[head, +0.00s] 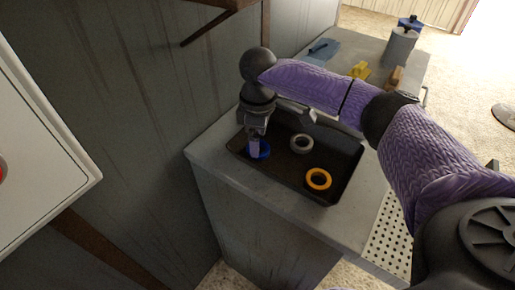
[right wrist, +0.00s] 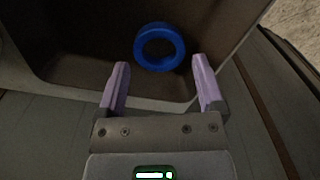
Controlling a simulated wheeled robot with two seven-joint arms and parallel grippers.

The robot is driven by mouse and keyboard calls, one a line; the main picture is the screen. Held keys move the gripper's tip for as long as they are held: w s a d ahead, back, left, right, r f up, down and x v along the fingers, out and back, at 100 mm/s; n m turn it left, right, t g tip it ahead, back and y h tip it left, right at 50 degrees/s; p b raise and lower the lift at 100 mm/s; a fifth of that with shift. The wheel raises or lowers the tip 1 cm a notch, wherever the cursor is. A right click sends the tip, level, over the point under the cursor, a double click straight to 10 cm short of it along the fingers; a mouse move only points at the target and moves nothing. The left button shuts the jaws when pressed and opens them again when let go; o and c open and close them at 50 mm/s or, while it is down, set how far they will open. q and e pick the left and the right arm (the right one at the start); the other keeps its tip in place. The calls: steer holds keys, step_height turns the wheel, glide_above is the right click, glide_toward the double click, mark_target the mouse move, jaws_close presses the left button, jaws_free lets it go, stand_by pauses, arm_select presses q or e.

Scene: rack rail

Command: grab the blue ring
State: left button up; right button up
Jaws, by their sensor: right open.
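The blue ring (head: 263,152) lies in the left part of a dark tray, partly hidden by my right gripper in the head view. In the right wrist view the blue ring (right wrist: 160,47) lies just beyond the fingertips and shows whole. My right gripper (head: 254,151) points down over the ring's left side. In the right wrist view my right gripper (right wrist: 158,75) is open with its two purple fingers apart and nothing between them. My left gripper is not in view.
The dark tray (head: 345,172) is set in a grey counter (head: 213,150) and also holds a grey ring (head: 301,143) and an orange ring (head: 318,179). A perforated plate (head: 388,238) is at the right. Blue, yellow and brown items and a grey canister (head: 401,46) stand farther back.

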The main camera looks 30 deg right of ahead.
step_height(320, 180, down, 3)
steer(key=shift+r, duration=0.25)
steer(key=c, duration=0.9)
